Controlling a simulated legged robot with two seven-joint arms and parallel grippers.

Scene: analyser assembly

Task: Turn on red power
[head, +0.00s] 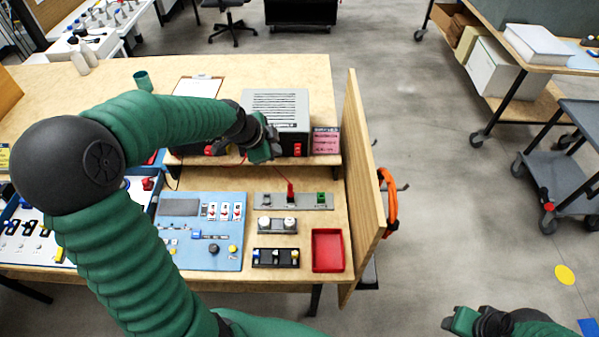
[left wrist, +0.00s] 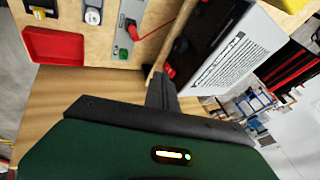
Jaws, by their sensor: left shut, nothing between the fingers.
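A grey power box (head: 275,105) with a slotted top and dark front stands on the raised shelf. A red switch (head: 298,150) sits at the right of its front. My left gripper (head: 264,150) is shut and empty in front of the box, left of the switch. In the left wrist view its closed fingers (left wrist: 161,92) point toward the box (left wrist: 245,50), and a red part (left wrist: 168,71), seemingly the switch, shows just beyond the tips. I cannot tell whether they touch. My right gripper (head: 480,322) is low at the right, away from the bench; its jaw opening is unclear.
A pink label (head: 326,140) stands right of the box. Below are a grey socket strip (head: 265,200) with a red plug (head: 290,193), a red tray (head: 328,250) and a blue panel (head: 205,245). A wooden side board (head: 360,200) closes the bench's right end.

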